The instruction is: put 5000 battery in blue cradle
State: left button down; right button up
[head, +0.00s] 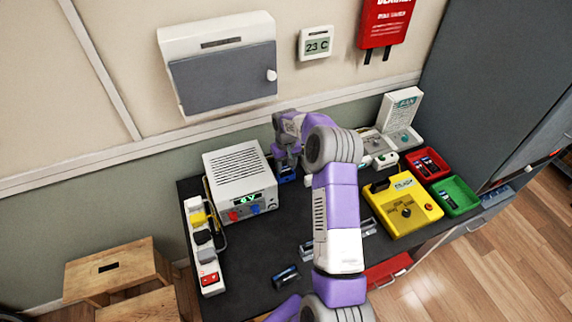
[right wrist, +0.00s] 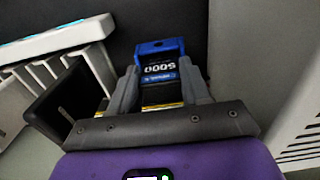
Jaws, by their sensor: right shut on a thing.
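My right gripper (head: 286,160) is at the back of the dark table, just right of the white vented box. In the right wrist view its fingers (right wrist: 160,92) are closed on the sides of the 5000 battery (right wrist: 160,70), a dark block with a blue label whose lettering appears upside down. The blue cradle (right wrist: 160,46) is at the battery's far end; it also shows in the head view (head: 287,178), under the gripper. I cannot tell whether the battery is seated in it or only over it. My left gripper is not in view.
The white vented box (head: 238,175) stands close left of the gripper. A power strip (head: 205,245) lies further left. A yellow tester (head: 403,205), a red bin (head: 428,167) and a green bin (head: 455,195) are at the right. Another battery (head: 286,276) lies near the front.

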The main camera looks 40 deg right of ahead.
jog(key=shift+f, duration=0.2)
dwell(0.3)
jog(key=o, duration=1.1)
notch_tip(320, 180, up, 8)
jog(key=shift+f+p, duration=0.2)
jog(key=shift+p, duration=0.1)
